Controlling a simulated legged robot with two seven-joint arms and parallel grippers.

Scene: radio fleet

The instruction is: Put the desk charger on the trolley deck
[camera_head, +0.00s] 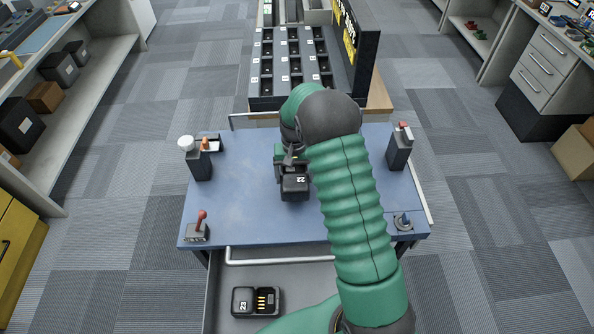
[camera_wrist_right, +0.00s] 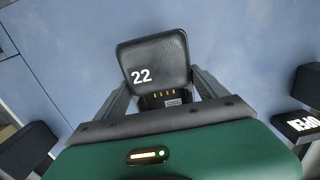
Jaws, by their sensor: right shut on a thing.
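The black desk charger, marked 22 (camera_head: 295,187), is in my right gripper (camera_head: 289,165). In the right wrist view the charger (camera_wrist_right: 157,62) shows its dark padded face, with gold contacts near the gripper. The gripper's two fingers (camera_wrist_right: 163,94) are shut on either side of it. The blue trolley deck (camera_head: 245,215) lies below the charger; I cannot tell whether they touch. My right arm covers part of the deck's right half. My left gripper is not in view.
Deck fixtures include a post with a white knob (camera_head: 187,143), a red-handled lever (camera_head: 200,225), a right post (camera_head: 400,148) and a blue-knobbed piece (camera_head: 404,221). Another black unit, marked 23 (camera_head: 243,302), lies in the tray below. A slotted rack (camera_head: 292,103) stands behind.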

